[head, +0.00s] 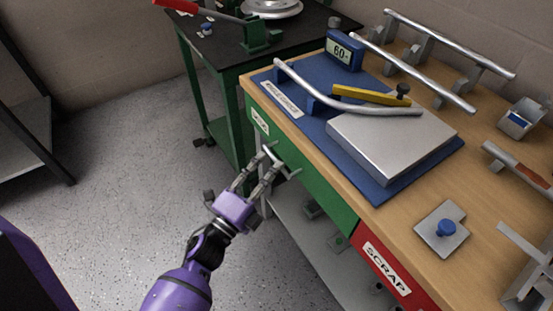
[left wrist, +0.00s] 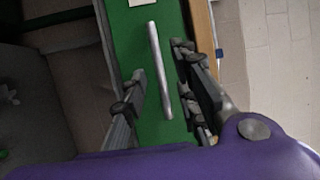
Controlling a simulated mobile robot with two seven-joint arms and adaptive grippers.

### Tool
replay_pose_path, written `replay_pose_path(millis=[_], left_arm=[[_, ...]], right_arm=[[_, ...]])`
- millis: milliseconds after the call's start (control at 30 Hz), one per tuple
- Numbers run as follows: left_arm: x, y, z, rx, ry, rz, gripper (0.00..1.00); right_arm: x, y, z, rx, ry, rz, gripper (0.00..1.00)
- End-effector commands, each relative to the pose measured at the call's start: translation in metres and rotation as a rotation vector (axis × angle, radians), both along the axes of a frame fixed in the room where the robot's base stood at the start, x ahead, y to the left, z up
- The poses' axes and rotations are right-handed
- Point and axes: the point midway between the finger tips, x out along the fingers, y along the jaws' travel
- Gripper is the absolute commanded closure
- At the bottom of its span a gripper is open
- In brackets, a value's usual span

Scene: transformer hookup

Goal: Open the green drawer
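The green drawer (head: 318,194) is in the front of the wooden workbench, and it appears shut. Its front also fills the middle of the left wrist view (left wrist: 136,50). Its silver bar handle (left wrist: 160,70) lies between the two fingers of my left gripper (left wrist: 158,88) in the left wrist view. The left gripper (head: 268,163) is open, with its fingers on either side of the handle; contact cannot be told. In the head view the handle (head: 270,152) is partly hidden by the fingers. My right gripper is not in view.
A red drawer (head: 382,262) labelled SCRAP is to the right of the green one. The bench top (head: 394,214) carries a blue mat (head: 378,190), a metal plate, bent tubes and a blue gauge (head: 343,52). A dark-topped green table stands behind. Grey floor at left is clear.

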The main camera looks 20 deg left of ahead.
Motion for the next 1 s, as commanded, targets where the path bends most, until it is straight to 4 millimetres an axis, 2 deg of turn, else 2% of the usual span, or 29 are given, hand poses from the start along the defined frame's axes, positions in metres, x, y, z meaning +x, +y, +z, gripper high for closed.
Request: replay_pose_path(millis=[100, 233, 567, 800, 1000], left_arm=[[0.018, -0.005, 0.005, -0.001, -0.002, 0.000, 0.72], [0.029, -0.008, 0.006, -0.003, 0.001, 0.000, 0.72], [0.033, -0.009, 0.006, -0.004, 0.003, 0.001, 0.72], [0.033, -0.009, 0.006, -0.004, 0.003, 0.001, 1.00], [0.033, -0.009, 0.005, -0.005, 0.003, 0.001, 1.00]], right_arm=[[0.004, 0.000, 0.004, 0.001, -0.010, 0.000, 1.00], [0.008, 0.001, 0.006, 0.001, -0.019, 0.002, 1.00], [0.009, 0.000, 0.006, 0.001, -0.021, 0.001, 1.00], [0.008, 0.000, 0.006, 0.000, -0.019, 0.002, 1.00], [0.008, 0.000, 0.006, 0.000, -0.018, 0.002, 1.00]])
